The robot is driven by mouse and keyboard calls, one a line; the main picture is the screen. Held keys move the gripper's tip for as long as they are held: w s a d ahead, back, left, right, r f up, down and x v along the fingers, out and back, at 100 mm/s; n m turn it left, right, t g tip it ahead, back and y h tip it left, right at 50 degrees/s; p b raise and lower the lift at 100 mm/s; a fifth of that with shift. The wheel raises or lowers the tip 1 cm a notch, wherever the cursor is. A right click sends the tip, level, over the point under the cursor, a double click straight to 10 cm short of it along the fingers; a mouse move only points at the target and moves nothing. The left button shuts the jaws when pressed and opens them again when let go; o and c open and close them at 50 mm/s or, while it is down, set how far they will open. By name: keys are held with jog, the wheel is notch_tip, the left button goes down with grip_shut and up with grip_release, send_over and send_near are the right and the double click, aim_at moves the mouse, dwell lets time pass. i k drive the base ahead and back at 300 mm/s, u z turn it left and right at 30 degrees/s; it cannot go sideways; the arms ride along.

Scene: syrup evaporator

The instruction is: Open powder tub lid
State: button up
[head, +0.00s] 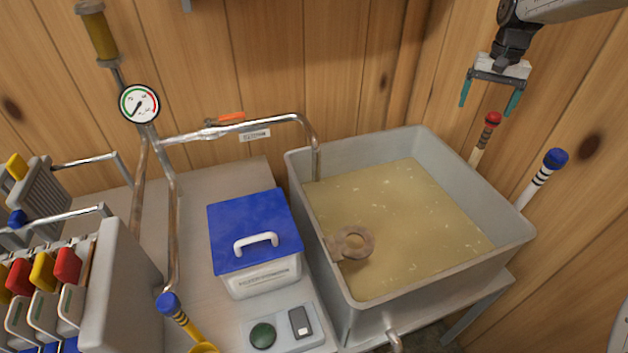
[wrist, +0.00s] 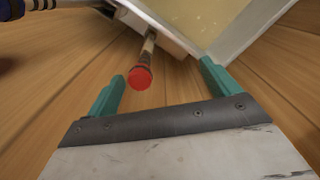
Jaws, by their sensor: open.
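The powder tub (head: 263,276) is a white box with a label on its front, standing on the grey bench left of the evaporator pan. Its blue lid (head: 243,217) sits on top, closed, with a white handle (head: 256,242) near the front edge. My gripper (head: 490,99) is high at the upper right, above the pan's back right corner and far from the tub. Its teal fingers are spread and nothing is between them in the head view. In the wrist view my gripper (wrist: 159,83) is open, with a red-capped stick beyond the fingers. The tub is not in the wrist view.
The grey pan (head: 480,185) holds yellowish liquid and a ring-ended tool (head: 353,243). Red-capped (head: 485,139) and blue-capped (head: 541,179) sticks stand at its right. A pipe with a gauge (head: 139,104) rises behind the tub. A control box (head: 283,328) lies in front.

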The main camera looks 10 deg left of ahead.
aim_at(247, 230)
jog(key=u, duration=1.35)
